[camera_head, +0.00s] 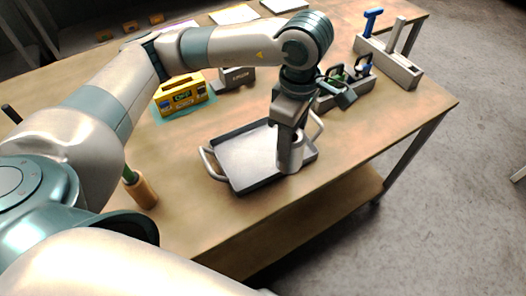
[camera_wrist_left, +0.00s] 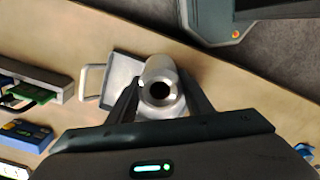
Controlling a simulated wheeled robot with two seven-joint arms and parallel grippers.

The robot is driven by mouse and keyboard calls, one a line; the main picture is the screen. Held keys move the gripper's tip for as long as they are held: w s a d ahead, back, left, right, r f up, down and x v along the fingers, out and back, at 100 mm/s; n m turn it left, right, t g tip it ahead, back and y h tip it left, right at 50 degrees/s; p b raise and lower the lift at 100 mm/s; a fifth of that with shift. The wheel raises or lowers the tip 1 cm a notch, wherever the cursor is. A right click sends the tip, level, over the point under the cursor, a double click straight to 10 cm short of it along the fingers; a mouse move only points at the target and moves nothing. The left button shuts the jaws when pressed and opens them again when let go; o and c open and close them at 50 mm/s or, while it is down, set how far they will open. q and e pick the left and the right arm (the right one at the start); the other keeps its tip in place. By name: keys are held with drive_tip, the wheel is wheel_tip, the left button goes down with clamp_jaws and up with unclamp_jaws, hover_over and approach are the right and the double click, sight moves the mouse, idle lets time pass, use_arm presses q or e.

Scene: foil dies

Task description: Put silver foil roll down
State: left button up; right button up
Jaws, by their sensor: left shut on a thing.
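The silver foil roll (camera_head: 289,157) is upright in my left gripper (camera_head: 292,126), which is shut on its upper part. In the head view the roll overlaps the right part of a grey metal tray (camera_head: 247,152) with two handles. I cannot tell whether its lower end touches the tray. In the left wrist view I look onto the end of the roll (camera_wrist_left: 160,84) and its dark core hole, between the two fingers (camera_wrist_left: 160,100). The tray (camera_wrist_left: 122,68) shows behind it, partly hidden.
A yellow box (camera_head: 181,94) and a grey block (camera_head: 237,77) stand behind the tray. Holders with tools (camera_head: 345,92) and a grey caddy (camera_head: 400,68) are at the back right. A wooden-handled item (camera_head: 144,190) stands front left. The table's front edge lies close beyond the tray.

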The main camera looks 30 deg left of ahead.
sight(304, 144)
use_arm(q)
drive_tip(key=n, duration=0.2)
drive_tip(key=d+n, duration=0.1)
drive_tip(key=shift+s+r, duration=0.1)
drive_tip(key=shift+r, duration=0.15)
drive_tip(key=n, duration=0.1)
drive_tip(key=d+n, duration=0.1)
drive_tip(key=n, duration=0.2)
drive_tip(key=shift+s+d+r+n, duration=0.15)
drive_tip(key=shift+r+n, duration=0.25)
drive_tip(key=shift+d+r+n, duration=0.15)
drive_tip(key=shift+d+n, duration=0.1)
drive_tip(key=shift+n, duration=0.95)
drive_tip(key=shift+s+d+r+n, duration=0.1)
drive_tip(key=shift+d+r+n, duration=0.1)
drive_tip(key=shift+n, duration=0.6)
use_arm(e)
drive_tip(key=shift+w+a+f, duration=0.1)
drive_tip(key=shift+w+a, duration=0.05)
drive_tip(key=shift+a, duration=0.2)
use_arm(q)
drive_tip(key=shift+a+f, duration=0.1)
drive_tip(key=shift+a, duration=0.05)
